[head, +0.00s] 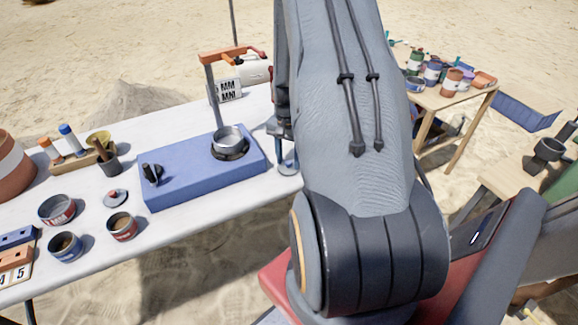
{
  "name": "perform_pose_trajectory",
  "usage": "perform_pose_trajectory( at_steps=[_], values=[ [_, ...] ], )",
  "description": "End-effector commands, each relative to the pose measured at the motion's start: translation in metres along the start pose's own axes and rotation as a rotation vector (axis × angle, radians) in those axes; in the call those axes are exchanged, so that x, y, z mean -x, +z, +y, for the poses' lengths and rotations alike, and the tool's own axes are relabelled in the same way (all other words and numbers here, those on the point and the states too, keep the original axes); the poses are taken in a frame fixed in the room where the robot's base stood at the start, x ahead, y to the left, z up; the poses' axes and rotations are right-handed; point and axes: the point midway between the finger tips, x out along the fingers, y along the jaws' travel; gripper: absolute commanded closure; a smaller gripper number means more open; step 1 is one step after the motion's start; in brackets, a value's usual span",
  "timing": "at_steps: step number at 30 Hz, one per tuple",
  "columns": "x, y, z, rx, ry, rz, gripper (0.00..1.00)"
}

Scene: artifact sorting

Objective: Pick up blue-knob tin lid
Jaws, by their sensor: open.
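My gripper (285,150) shows only in part at the left of my arm, low over the right end of the white table; it is open. A small bluish-grey shape (288,168) is at the table's edge just under it. I cannot tell whether this is the blue-knob tin lid or part of my gripper. A small tin lid with a red knob (116,197) lies left of the blue stove box. I cannot make out a blue knob for certain; my arm hides much of the area to the right.
The blue stove box (185,180) bears a metal pot (229,138) beside my gripper. Several open tins, including a red-banded one (121,227), stand at the white table's (165,122) front left. A wooden table (447,97) with paint tins stands behind on the right.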

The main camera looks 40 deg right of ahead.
Motion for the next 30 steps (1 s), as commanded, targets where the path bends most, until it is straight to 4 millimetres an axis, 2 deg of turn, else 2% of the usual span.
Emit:
perform_pose_trajectory(
  at_steps=[6, 14, 23, 30],
  values=[
    [-0.001, 0.000, 0.000, 0.000, 0.000, 0.000, 0.60],
    [-0.001, 0.000, 0.000, 0.000, 0.000, 0.000, 1.00],
    [0.001, 0.000, 0.000, 0.000, 0.000, 0.001, 1.00],
    [0.016, -0.001, -0.001, 0.000, -0.002, 0.003, 1.00]
  ],
)
